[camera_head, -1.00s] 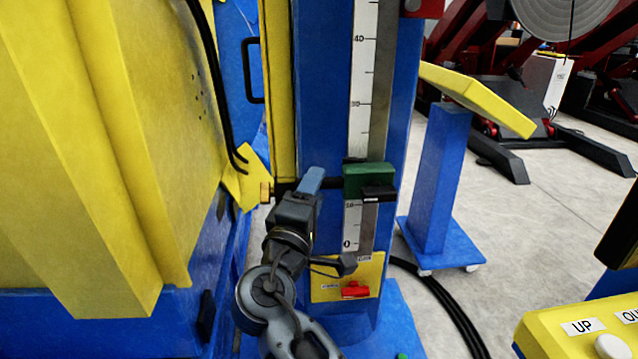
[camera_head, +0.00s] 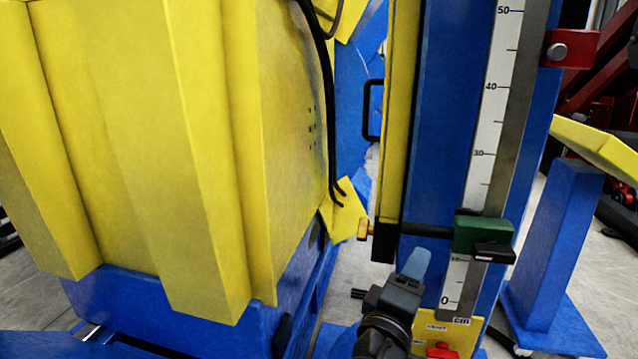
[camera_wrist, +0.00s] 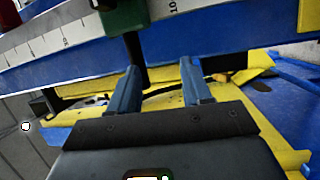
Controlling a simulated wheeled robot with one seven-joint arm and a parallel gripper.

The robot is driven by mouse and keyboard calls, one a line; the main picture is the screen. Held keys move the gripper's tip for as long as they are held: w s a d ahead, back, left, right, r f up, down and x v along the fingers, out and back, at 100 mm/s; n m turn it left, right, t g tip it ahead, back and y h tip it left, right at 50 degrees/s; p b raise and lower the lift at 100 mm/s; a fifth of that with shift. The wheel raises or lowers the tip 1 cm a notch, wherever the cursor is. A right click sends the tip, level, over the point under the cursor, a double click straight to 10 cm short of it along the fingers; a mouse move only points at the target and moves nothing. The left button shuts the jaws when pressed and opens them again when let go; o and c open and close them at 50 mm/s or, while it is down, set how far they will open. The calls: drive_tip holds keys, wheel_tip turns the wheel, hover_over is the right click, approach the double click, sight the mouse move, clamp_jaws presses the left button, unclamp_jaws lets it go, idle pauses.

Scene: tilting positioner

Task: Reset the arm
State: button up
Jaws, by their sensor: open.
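My gripper (camera_head: 413,265) is in front of the lower part of a blue column, just left of the column's scale and below a dark horizontal rod. In the wrist view its two blue fingers (camera_wrist: 160,92) stand apart with nothing between them. The green slider block (camera_head: 478,233) with a black tab sits on the scale (camera_head: 487,130) between the 10 and 30 marks. In the wrist view the green block (camera_wrist: 124,14) is at the top, beyond the fingers, with a dark bar running down from it. I cannot tell whether a finger touches that bar.
A large yellow machine body (camera_head: 150,150) on a blue base fills the left. A red lever (camera_head: 441,351) is on the yellow plate at the column's foot. A blue stand (camera_head: 560,240) with a yellow top is at right. Black cables hang beside the yellow body.

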drive_tip(key=s+d+f+n+y, duration=0.1)
drive_tip(key=s+d+f+y, duration=0.1)
drive_tip(key=s+f+y, duration=0.7)
drive_tip(key=s+f+m+g, duration=0.1)
drive_tip(key=s+f+g, duration=0.1)
drive_tip(key=s+f, duration=0.95)
drive_tip(key=s+r+m+y, duration=0.1)
drive_tip(key=s+r+m, duration=0.2)
drive_tip(key=s, duration=0.4)
drive_tip(key=s+d+r+m+t, duration=0.1)
drive_tip(key=s+r+m, duration=0.2)
drive_tip(key=s+r, duration=0.2)
drive_tip(key=s+r+m+y, duration=0.1)
drive_tip(key=s+r+m, duration=0.2)
drive_tip(key=s, duration=0.8)
wheel_tip(320, 180, up, 2)
drive_tip(key=shift+d+r+m+y, duration=0.1)
drive_tip(key=shift+d+m+y, duration=0.1)
drive_tip(key=shift+m+y, duration=0.1)
drive_tip(key=shift+s, duration=0.1)
